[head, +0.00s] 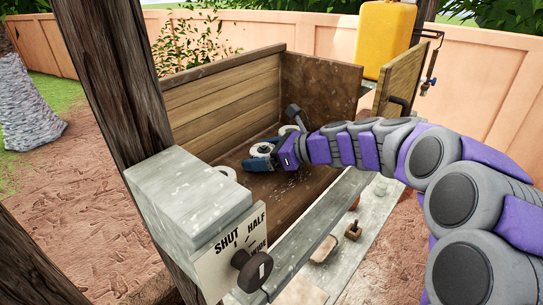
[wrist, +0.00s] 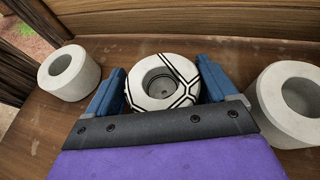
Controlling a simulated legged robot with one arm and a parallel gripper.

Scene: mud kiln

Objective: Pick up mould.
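Three thick ring-shaped pieces with round hollows stand on the wooden floor of a box; which is the mould I cannot tell for sure. In the wrist view, a white ring with black lines (wrist: 148,97) sits between the fingers of my gripper (wrist: 160,88). A plain grey ring (wrist: 68,76) is to the left and another grey ring (wrist: 298,105) to the right, both outside the fingers. My gripper (head: 262,157) is open, its blue fingers on either side of the patterned ring. In the head view my gripper partly hides that ring.
The wooden box (head: 225,95) has walls at the back and right. A grey block (head: 187,190) with a SHUT/HALF/WIDE dial (head: 252,270) and a dark post (head: 118,75) stand at the front left. A yellow container (head: 387,40) is behind. Small items lie on a lower shelf (head: 378,205).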

